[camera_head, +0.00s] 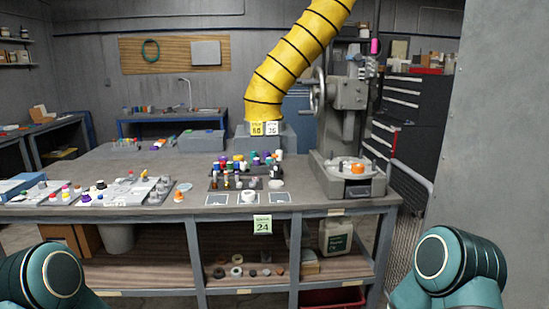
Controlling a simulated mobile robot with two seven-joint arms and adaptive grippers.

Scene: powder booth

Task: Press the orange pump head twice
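A small orange piece (357,168) sits on the round base of a grey machine at the right end of the workbench (320,205). Another small orange-topped item (178,196) stands near the bench's front edge, left of centre. Both are too small to tell which, if either, is the pump head. My two arms show only as teal rounded links at the lower left and lower right corners. Neither gripper is in the picture, and nothing of mine touches the bench.
The grey machine (345,108) with a handwheel stands at the right. Coloured bottles (229,163) crowd the centre and trays of small parts (110,192) the left. A yellow duct (290,62) hangs over the bench. A grey panel (492,120) closes off the right.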

